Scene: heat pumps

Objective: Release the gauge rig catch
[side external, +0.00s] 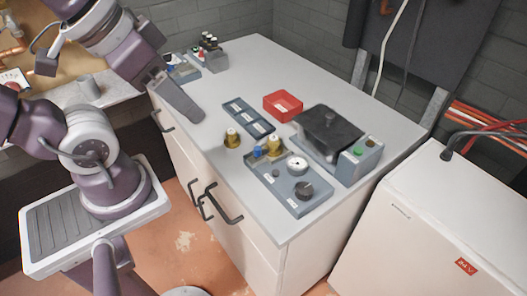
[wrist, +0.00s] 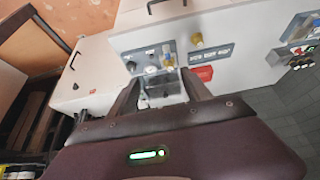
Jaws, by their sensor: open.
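A grey panel (side external: 282,183) on the cabinet top carries a white round gauge (side external: 297,165), a black knob (side external: 305,189), and brass and blue fittings (side external: 268,148). Behind it stands a grey box with a dark lid (side external: 330,127) and a green button (side external: 357,151). I cannot make out which part is the catch. My gripper (side external: 192,110) is open and empty above the left part of the worktop, apart from the panel. In the wrist view, my open gripper (wrist: 161,78) frames the dark-lidded box (wrist: 160,88), with the panel (wrist: 140,52) beyond it.
A brass fitting (side external: 232,138) stands at the front edge. Small devices (side external: 212,58) sit at the far left corner. A white unit (side external: 440,220) stands at right. The worktop's back is clear.

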